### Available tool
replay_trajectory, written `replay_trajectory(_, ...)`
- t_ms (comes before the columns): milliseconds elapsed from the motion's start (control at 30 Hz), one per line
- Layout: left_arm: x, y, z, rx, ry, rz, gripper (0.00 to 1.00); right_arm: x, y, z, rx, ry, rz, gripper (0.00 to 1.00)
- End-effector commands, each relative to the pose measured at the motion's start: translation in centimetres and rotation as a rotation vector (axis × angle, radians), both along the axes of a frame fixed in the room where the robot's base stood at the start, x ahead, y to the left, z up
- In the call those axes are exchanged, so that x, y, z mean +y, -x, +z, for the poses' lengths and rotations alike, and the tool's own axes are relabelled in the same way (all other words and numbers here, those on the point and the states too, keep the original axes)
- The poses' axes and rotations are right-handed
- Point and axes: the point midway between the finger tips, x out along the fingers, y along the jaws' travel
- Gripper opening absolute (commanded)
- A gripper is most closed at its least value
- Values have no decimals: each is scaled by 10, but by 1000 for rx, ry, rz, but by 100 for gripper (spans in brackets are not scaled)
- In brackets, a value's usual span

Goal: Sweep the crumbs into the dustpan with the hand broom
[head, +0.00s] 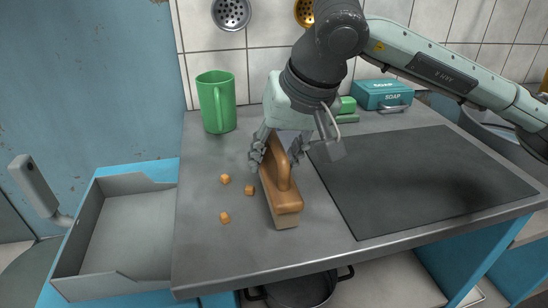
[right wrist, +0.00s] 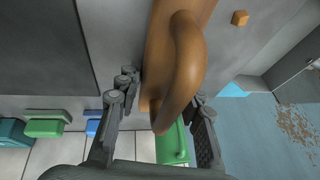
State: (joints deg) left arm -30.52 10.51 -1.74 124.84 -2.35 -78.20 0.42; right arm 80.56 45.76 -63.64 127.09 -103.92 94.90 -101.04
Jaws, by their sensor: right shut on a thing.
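The hand broom (head: 284,200) has a brown wooden body with an arched handle and pale bristles, and stands on the grey countertop. My right gripper (head: 277,150) is around the broom's handle and shut on it; the right wrist view shows the handle (right wrist: 187,70) between the fingers. One crumb (right wrist: 239,18) shows in the right wrist view. The grey dustpan (head: 127,225) is left of the counter, looking empty. My left gripper is out of view.
A green mug (head: 216,102) stands at the counter's back left. A teal soap box (head: 382,95) and a green item (head: 347,106) are at the back. A dark cooktop (head: 415,180) lies right of the broom. The counter's left edge borders the dustpan.

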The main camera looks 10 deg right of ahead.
Motion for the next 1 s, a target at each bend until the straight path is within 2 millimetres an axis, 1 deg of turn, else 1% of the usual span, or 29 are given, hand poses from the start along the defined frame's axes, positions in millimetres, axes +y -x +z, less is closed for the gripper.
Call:
replay_trajectory(200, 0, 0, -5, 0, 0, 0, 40, 0, 0, -1, -1, -1, 0, 2)
replay_trajectory(567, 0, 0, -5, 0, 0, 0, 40, 1, 0, -1, -1, 0, 0, 2)
replay_trajectory(667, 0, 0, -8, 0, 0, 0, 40, 6, 0, -2, -1, -1, 1, 2)
replay_trajectory(1000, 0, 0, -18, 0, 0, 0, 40, 32, -1, -2, -1, 1, 2, 2)
